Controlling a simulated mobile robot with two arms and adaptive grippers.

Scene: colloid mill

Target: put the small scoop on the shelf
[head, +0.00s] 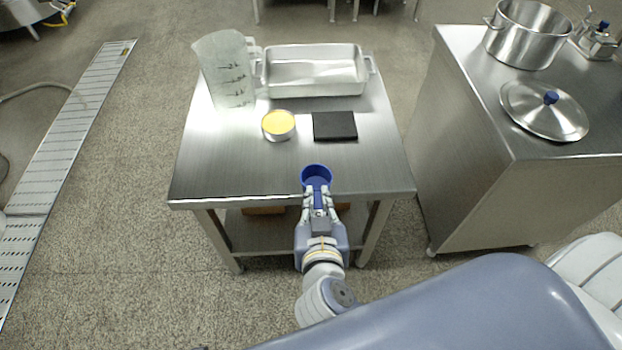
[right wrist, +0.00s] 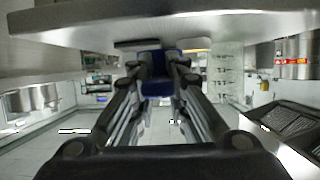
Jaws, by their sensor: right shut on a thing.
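The small scoop (head: 316,176) is blue, with a round open cup. In the head view it shows at the front edge of the steel table. My right gripper (head: 319,194) is shut on it from the near side, and the fingers hide its grip. In the right wrist view the blue scoop (right wrist: 156,82) is between the fingertips, below a broad metal slab. A lower shelf (head: 275,238) shows under the table, partly hidden by the tabletop and my right arm. My left gripper is not in view.
The table (head: 225,180) bears a clear measuring jug (head: 228,75), a metal tray (head: 312,90), a round tin with yellow contents (head: 278,124) and a black square (head: 334,126). Brownish items (head: 262,211) show under the tabletop. A pot (head: 528,38) and lid (head: 545,108) are on the right counter.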

